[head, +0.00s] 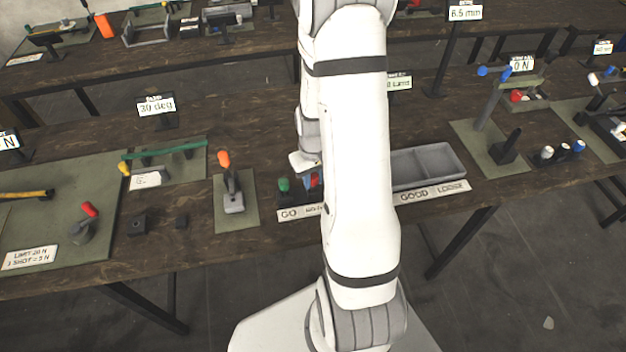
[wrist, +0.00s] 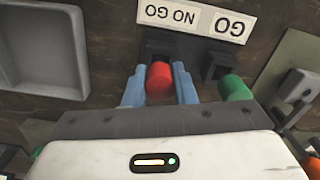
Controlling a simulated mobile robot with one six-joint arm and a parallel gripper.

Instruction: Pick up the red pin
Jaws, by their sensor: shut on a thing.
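The red pin (wrist: 159,80) sits between the two blue fingers of my gripper (wrist: 160,88) in the wrist view, and the gripper is shut on it. A dark block (wrist: 165,48) marked NO GO lies just beyond the pin; I cannot tell whether the pin touches it.
An orange-handled lever tool (head: 229,182) stands on a green mat to the left. Small dark blocks (head: 138,225) lie farther left. Bare wood shows between them.

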